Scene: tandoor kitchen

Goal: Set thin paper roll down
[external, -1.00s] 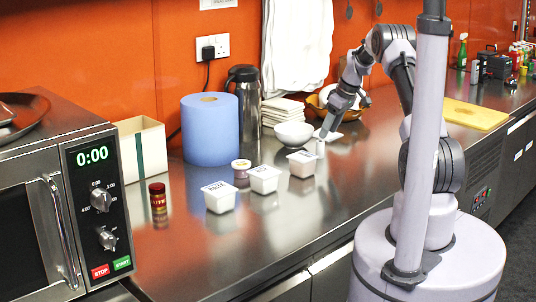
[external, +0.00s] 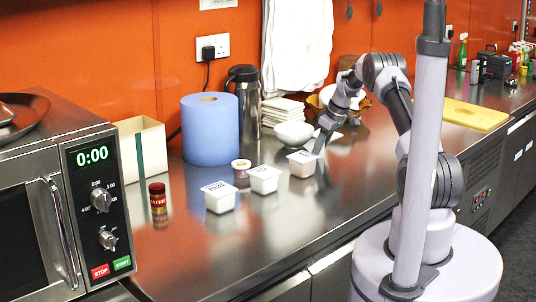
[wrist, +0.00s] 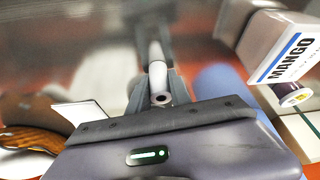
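The thin paper roll (wrist: 155,62) is a slim white cylinder with a dark hole in its near end. In the wrist view it sits between the two fingers of my gripper (wrist: 157,88), which appear closed on its sides. In the external view my gripper (external: 319,146) points down, low over the steel counter, just behind and right of the rightmost white tub (external: 303,164). I cannot make out the roll in the external view, and I cannot tell whether it touches the counter.
A tub marked MANGO (wrist: 287,52) is close on the right in the wrist view. Other white tubs (external: 219,197), a small lidded jar (external: 241,168), a big blue roll (external: 210,130) and a white bowl (external: 293,134) stand nearby. The front counter (external: 340,195) is clear.

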